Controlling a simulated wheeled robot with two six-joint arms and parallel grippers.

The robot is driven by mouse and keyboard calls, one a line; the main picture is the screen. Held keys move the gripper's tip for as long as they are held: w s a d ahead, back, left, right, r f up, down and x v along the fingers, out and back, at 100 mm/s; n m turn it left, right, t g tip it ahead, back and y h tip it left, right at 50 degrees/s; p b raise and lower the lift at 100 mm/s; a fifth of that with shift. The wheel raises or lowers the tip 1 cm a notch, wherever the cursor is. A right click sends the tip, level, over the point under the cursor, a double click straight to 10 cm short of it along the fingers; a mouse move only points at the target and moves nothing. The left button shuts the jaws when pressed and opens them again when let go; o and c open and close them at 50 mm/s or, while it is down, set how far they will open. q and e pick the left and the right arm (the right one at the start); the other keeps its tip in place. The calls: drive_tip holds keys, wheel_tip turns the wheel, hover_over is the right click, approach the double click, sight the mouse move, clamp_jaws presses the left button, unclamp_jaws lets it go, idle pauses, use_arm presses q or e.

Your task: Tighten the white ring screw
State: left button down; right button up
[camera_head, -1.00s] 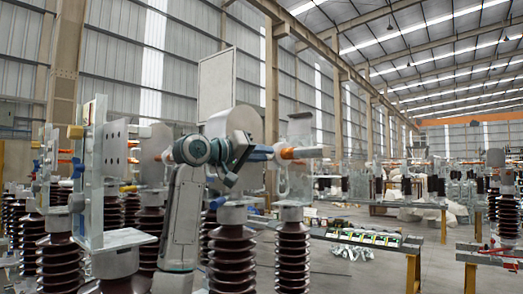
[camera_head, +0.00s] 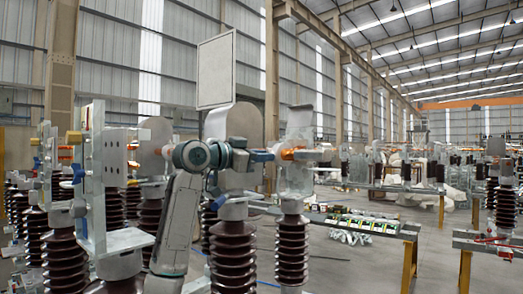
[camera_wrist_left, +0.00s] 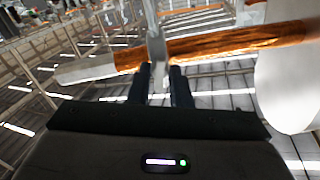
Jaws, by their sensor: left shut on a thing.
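My left gripper (camera_head: 272,155) is at the copper-coloured contact bar (camera_head: 298,154) on top of a brown insulator, at the middle of the head view. In the left wrist view, its two dark fingertips (camera_wrist_left: 163,85) are close together on a thin pale piece (camera_wrist_left: 155,45), which appears to be the white ring screw. This piece stands up in front of the copper bar (camera_wrist_left: 220,44), which crosses the view. The gripper covers most of the screw in the head view, so its thread and seating are hidden. My right gripper is not in view.
Brown ribbed insulators (camera_head: 292,245) stand close below and beside my left arm. A grey metal frame with a plate (camera_head: 96,165) rises to the left. A workbench (camera_head: 375,228) with parts stands behind on the right. Open floor (camera_head: 345,275) shows at the lower right.

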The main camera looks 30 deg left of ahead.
use_arm(q)
drive_tip(key=m+p, duration=0.6)
drive_tip(key=m, duration=0.6)
drive_tip(key=shift+m, duration=0.4)
idle(0.3)
drive_tip(key=c, duration=1.3)
unclamp_jaws()
drive_tip(key=shift+c, duration=0.2)
drive_tip(key=shift+s+a, duration=0.1)
